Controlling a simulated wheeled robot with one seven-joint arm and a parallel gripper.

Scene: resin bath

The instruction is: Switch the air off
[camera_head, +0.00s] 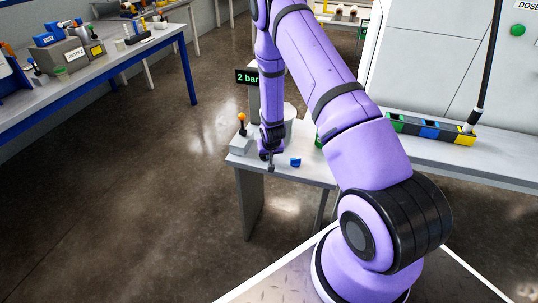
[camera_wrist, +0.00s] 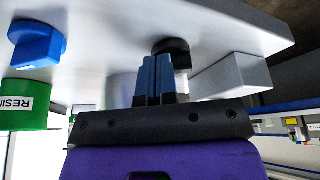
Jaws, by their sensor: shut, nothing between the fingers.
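On the small grey table (camera_head: 300,173) stands a grey box (camera_head: 240,143) with a dark lever that has an orange knob (camera_head: 241,117). A black display (camera_head: 246,77) behind it reads "2 bar" in green. My gripper (camera_head: 268,160) points down low over the table, just right of the lever box. In the wrist view my gripper's two fingers (camera_wrist: 155,80) are together and empty. A round black part (camera_wrist: 172,46) shows just behind the fingertips; I cannot tell whether they touch. A pale grey block (camera_wrist: 232,77) is to their right. Whether the air is on is not clear.
A blue knob-like piece (camera_head: 295,161) is on the table right of my gripper; it also shows in the wrist view (camera_wrist: 37,42). A green container (camera_wrist: 25,104) labelled "RESIN" is near it. A workbench (camera_head: 130,52) stands left, with open floor between.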

